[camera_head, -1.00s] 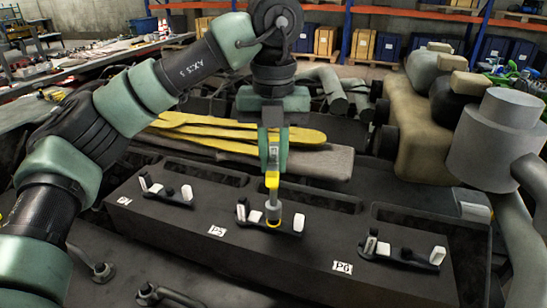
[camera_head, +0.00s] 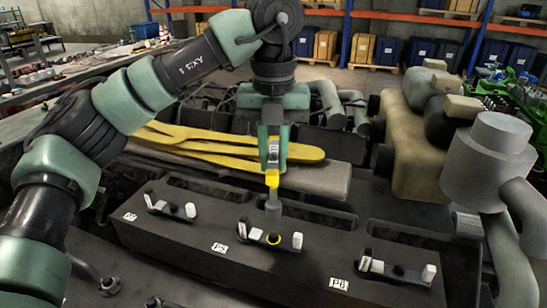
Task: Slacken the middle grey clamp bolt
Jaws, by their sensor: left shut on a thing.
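My left gripper (camera_head: 273,152) is shut on an upright tool with a yellow handle (camera_head: 272,178) and a grey socket end (camera_head: 273,207). The middle clamp (camera_head: 256,235), beside the P5 label, is a dark bar with pale upright blocks at its ends. A yellow ring (camera_head: 273,240) surrounds its bolt. The socket end shows above the ring in the picture, with a visible gap, and no longer covers the bolt. Whether the bolt has turned cannot be told. My right gripper is not in view.
Similar clamps sit on the dark block at the left (camera_head: 170,207) and right (camera_head: 398,270). Yellow flat parts (camera_head: 220,147) lie behind the tool. A large grey cylinder with pipes (camera_head: 488,160) stands at the right.

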